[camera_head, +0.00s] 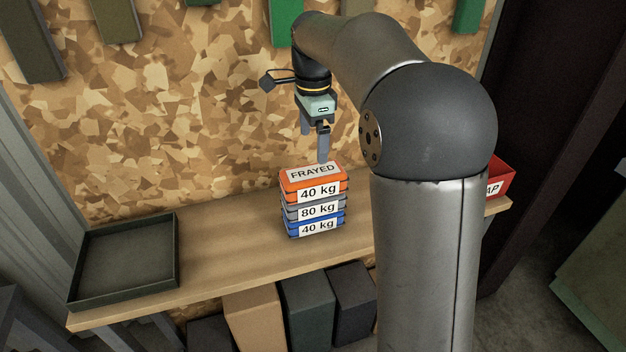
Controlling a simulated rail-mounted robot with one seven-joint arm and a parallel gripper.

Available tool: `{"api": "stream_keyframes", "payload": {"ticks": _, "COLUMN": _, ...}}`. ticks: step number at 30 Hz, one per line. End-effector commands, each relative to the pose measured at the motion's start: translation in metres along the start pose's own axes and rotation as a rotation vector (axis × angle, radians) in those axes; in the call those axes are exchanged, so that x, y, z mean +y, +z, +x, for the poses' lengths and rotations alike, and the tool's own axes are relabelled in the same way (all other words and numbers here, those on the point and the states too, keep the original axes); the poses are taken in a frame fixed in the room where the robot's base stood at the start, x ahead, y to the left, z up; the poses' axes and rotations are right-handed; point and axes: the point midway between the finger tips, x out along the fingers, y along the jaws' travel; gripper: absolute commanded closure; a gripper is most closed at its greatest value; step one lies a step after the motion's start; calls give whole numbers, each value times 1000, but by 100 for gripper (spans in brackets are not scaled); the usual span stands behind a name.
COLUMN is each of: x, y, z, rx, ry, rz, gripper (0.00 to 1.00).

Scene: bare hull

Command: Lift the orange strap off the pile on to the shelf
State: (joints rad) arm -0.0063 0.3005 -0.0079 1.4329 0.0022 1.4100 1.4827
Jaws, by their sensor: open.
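The orange strap (297,184) is the top item of a pile on the wooden shelf (222,253). It has a "FRAYED" label on top and a "40 kg" label on its front. Under it lie a grey strap (294,212) marked "80 kg" and a blue strap (297,229) marked "40 kg". My gripper (316,158) is open and empty, pointing down just above the back of the orange strap. Whether a fingertip touches the strap cannot be told.
A dark, empty tray (125,262) stands at the shelf's left end. A red bin (497,180), partly hidden by my arm, stands at the right end. The shelf is bare between tray and pile. Boxes (252,318) stand underneath. A patterned board (190,110) rises behind.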

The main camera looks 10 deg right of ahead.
Motion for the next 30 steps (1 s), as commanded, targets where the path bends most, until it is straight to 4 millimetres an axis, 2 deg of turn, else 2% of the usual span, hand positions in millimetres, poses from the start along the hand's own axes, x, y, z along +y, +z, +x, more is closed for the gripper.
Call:
{"api": "stream_keyframes", "payload": {"ticks": 3, "x": 1, "y": 0, "z": 27, "rx": 0, "ry": 4, "rz": 0, "gripper": 6}}
{"api": "stream_keyframes", "payload": {"ticks": 9, "x": 0, "y": 0, "z": 61, "rx": 0, "ry": 2, "rz": -1, "gripper": 6}}
{"api": "stream_keyframes", "payload": {"ticks": 17, "x": -1, "y": 0, "z": 80, "rx": -1, "ry": 2, "rz": -2, "gripper": 6}}
{"api": "stream_keyframes", "payload": {"ticks": 25, "x": -3, "y": -2, "z": 118, "rx": 0, "ry": 1, "rz": -2, "gripper": 6}}
{"api": "stream_keyframes", "payload": {"ticks": 30, "x": -3, "y": -1, "z": 125, "rx": 0, "ry": -2, "rz": -2, "gripper": 6}}
